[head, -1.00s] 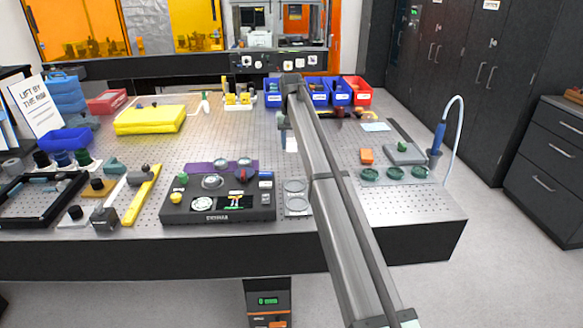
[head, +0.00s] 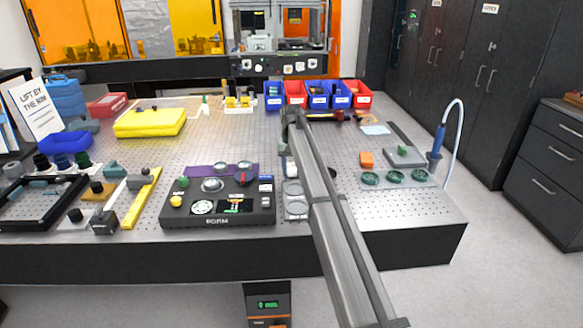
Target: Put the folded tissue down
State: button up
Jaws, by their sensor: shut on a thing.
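My gripper (head: 287,150) hangs below the end of my arm, over the middle of the perforated table, and is partly hidden by the arm link. It is shut on a small whitish piece that appears to be the folded tissue (head: 291,168). The tissue is just above or at the back end of a pale tray with round recesses (head: 296,208). I cannot tell whether it touches anything there. The fingertips are too small to make out clearly.
The black control console (head: 217,222) and a purple strip stand left of the tray. Right are an orange block (head: 366,159), green round dishes (head: 395,177) and a pale sheet (head: 375,129). Red and blue bins (head: 318,101) line the back. The table left of the gripper is partly clear.

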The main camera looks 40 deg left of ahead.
aim_at(291, 166)
jog(key=o, duration=1)
jog(key=shift+f, duration=0.1)
notch_tip(291, 166, up, 12)
jog(key=shift+r, duration=0.15)
dwell(0.5)
